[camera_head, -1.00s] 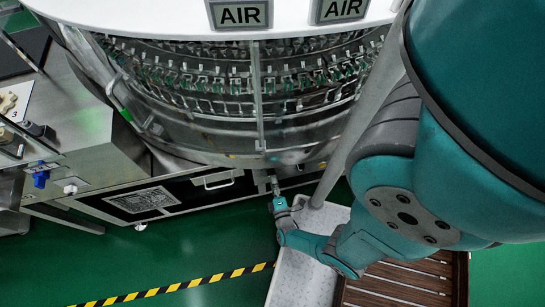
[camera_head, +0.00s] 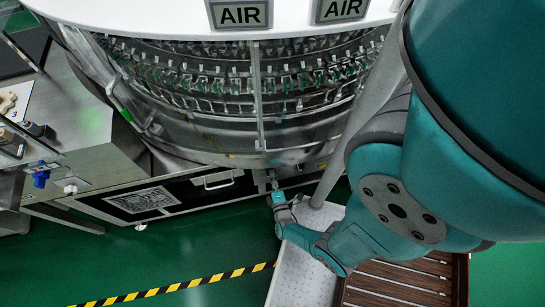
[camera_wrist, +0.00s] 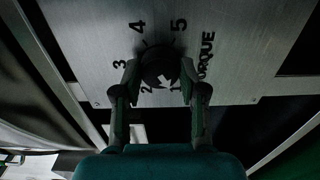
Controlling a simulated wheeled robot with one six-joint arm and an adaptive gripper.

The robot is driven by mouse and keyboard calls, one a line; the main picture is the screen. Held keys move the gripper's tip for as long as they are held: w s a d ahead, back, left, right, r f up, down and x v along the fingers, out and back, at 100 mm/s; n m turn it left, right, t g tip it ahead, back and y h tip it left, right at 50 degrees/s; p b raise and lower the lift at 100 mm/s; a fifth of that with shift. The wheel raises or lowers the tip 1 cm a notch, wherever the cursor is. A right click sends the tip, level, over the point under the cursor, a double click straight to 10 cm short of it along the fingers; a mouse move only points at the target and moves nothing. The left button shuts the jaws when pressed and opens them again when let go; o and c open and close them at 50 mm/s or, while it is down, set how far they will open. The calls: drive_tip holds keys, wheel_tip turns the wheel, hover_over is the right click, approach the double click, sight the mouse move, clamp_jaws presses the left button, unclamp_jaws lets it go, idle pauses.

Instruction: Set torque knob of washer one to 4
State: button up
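The torque knob (camera_wrist: 160,67) is dark and round with a white arrow mark. It sits on a brushed metal dial plate (camera_wrist: 235,45) printed with the numbers 1 to 5 and the word TORQUE. The arrow lies on the knob's lower side, near the 2 and 1 side of the scale; its exact reading is hard to tell. My gripper (camera_wrist: 160,79) has one finger on each side of the knob, with what look like narrow gaps. In the head view my gripper (camera_head: 274,188) is at the low front of the washer (camera_head: 215,135), and the knob is hidden.
A dark lower panel with a handle (camera_head: 218,181) and a vent grille (camera_head: 143,200) is left of my gripper. A pale perforated step (camera_head: 300,275) and brown slatted boards (camera_head: 395,285) lie below my arm. Green floor with a striped tape line (camera_head: 190,286) is open at left.

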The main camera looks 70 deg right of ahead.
drive_tip(key=shift+c, duration=0.9)
drive_tip(key=shift+m, duration=17.8)
